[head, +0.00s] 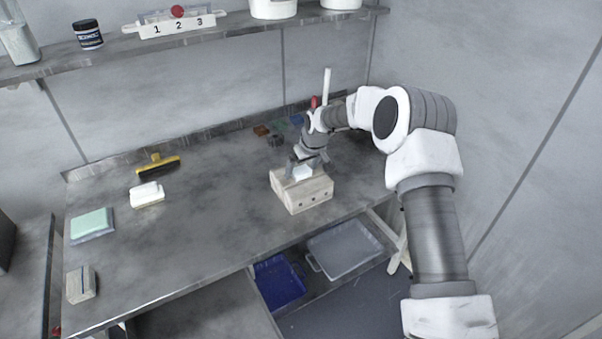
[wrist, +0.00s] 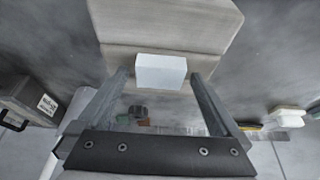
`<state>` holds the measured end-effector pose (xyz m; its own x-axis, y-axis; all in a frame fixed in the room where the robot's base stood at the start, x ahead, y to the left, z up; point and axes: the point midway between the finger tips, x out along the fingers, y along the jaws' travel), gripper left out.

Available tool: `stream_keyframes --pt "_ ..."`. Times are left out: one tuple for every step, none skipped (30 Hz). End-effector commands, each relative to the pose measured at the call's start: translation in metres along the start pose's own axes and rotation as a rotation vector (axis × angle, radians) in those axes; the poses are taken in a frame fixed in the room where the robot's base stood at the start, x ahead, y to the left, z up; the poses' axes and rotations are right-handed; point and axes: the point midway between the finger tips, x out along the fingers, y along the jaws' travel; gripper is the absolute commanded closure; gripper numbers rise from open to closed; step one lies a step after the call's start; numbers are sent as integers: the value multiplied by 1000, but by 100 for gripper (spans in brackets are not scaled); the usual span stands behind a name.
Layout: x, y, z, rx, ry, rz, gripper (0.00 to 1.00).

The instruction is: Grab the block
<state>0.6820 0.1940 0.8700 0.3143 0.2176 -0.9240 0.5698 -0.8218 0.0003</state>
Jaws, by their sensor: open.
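A small white block (head: 303,173) sits on top of a larger pale wooden block (head: 308,194) with dark holes in its front face. My gripper (head: 304,167) points down over the white block with its jaws open. In the wrist view, the white block (wrist: 160,70) lies between the two fingertips, with a gap visible on each side. The wooden block (wrist: 165,25) shows beyond it there. The fingers hide part of the white block's back in the head view.
On the left of the bench (head: 210,230) lie a yellow-handled brush (head: 157,166), a white-topped brush (head: 147,194), a green pad (head: 92,224) and a striped block (head: 81,285). Several small coloured pieces lie behind my gripper. A blue bin (head: 279,283) and grey tray (head: 344,248) sit below.

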Motion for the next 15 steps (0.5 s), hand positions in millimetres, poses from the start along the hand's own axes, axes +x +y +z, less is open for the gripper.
stream_keyframes --pt "0 0 0 0 0 0 0" --pt "0 0 0 0 0 0 0" --pt "0 0 0 0 0 0 0" --pt "0 0 0 0 0 0 2" --pt "0 0 0 0 0 0 7" --pt "0 0 0 0 0 0 14" --pt "-1 0 0 0 0 0 20" --pt "-1 0 0 0 0 0 25" --pt "-1 0 0 0 0 0 32" --pt "-1 0 0 1 0 0 38" --pt "-1 0 0 1 0 0 43" --pt "-1 0 0 1 0 0 50" --pt "-1 0 0 1 0 0 56" --pt "-1 0 0 1 0 0 61" --pt "-1 0 0 1 0 0 68"
